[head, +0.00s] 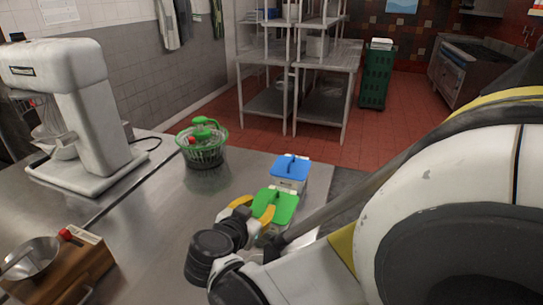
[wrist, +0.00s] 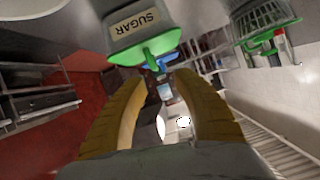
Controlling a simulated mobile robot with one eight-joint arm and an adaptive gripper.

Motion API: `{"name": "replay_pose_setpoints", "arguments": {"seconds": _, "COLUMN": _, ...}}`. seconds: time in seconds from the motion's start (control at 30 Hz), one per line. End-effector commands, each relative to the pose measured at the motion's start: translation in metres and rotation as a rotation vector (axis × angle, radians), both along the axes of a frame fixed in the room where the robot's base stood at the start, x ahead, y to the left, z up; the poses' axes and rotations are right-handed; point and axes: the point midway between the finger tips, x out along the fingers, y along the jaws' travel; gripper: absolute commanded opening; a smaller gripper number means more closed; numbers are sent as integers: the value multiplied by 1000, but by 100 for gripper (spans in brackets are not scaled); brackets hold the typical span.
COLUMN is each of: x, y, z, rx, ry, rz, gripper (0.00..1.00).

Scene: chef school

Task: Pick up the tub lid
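A clear tub with a green lid (head: 274,205) stands on the steel counter in the head view. In the wrist view it appears upside down, with a SUGAR label (wrist: 139,24) and its green lid (wrist: 148,51) with a raised handle. Behind it stands a second tub with a blue lid (head: 290,167), partly showing in the wrist view. My gripper (head: 262,208) has yellow fingers and is close to the green lid. In the wrist view the fingers (wrist: 172,78) are apart, with the green handle just beyond their tips. I cannot tell whether they touch it.
A green salad spinner (head: 204,154) stands to the left of the tubs. A white stand mixer (head: 85,120) is farther left. A wooden box with a metal bowl (head: 32,258) is at the front left. The counter between them is clear.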

Motion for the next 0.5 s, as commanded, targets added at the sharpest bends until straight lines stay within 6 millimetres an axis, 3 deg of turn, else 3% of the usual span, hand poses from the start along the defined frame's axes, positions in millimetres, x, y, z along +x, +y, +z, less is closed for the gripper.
{"name": "replay_pose_setpoints", "arguments": {"seconds": 0.2, "x": 32, "y": -13, "z": -16, "rx": 0, "ry": 1, "rz": -4, "gripper": 36}}
{"name": "replay_pose_setpoints", "arguments": {"seconds": 0.5, "x": 52, "y": -24, "z": -23, "rx": 0, "ry": 2, "rz": -5, "gripper": 36}}
